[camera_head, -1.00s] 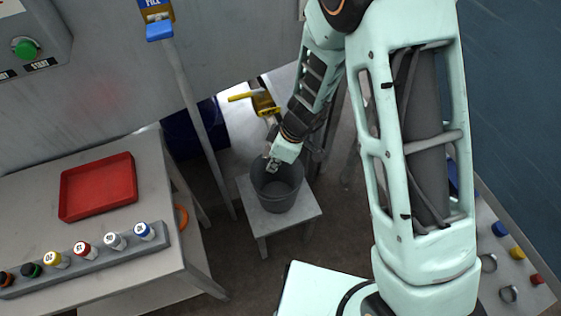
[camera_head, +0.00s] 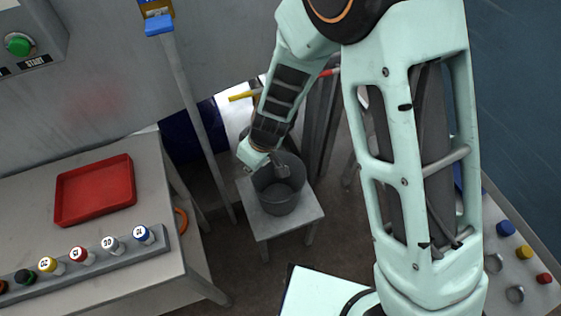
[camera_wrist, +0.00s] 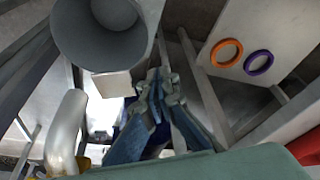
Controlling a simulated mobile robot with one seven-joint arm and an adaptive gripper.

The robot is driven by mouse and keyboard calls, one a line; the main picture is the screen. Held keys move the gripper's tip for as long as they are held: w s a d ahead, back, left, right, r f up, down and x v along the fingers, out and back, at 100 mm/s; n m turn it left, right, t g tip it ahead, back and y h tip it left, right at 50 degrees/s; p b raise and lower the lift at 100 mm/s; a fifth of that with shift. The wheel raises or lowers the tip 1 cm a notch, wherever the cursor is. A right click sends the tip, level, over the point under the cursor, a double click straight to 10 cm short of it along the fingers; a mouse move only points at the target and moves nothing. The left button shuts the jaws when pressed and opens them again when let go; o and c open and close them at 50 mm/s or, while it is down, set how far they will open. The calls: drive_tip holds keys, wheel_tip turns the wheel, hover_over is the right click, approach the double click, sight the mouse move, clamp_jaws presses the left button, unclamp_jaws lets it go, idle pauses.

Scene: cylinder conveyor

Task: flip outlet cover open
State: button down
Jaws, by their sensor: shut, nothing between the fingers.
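A yellow lever (camera_head: 243,96) shows at the back in the head view, partly hidden behind my arm. A silver curved pipe (camera_wrist: 66,125) with a bit of yellow at its base is at the lower left of the wrist view; I cannot make out a separate outlet cover. My gripper (camera_wrist: 158,78) is shut and empty, to the right of the pipe in the wrist view. The bucket also shows at the top of the wrist view (camera_wrist: 75,45).
The bucket stands on a small stool (camera_head: 308,212). A table (camera_head: 165,235) at left carries a red tray (camera_head: 95,190) and a rack (camera_head: 80,272) of several capped cylinders. A blue-ended post (camera_head: 190,110) rises behind. In the wrist view, orange (camera_wrist: 226,53) and purple (camera_wrist: 258,62) rings are at right.

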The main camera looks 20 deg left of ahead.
drive_tip(key=shift+s+a, duration=0.1)
drive_tip(key=shift+a, duration=0.5)
idle(0.4)
drive_tip(key=shift+w+d+b, duration=0.3)
drive_tip(key=shift+w+d, duration=0.15)
drive_tip(key=shift+w, duration=0.25)
drive_tip(key=shift+s+d, duration=0.1)
drive_tip(key=shift+d, duration=0.05)
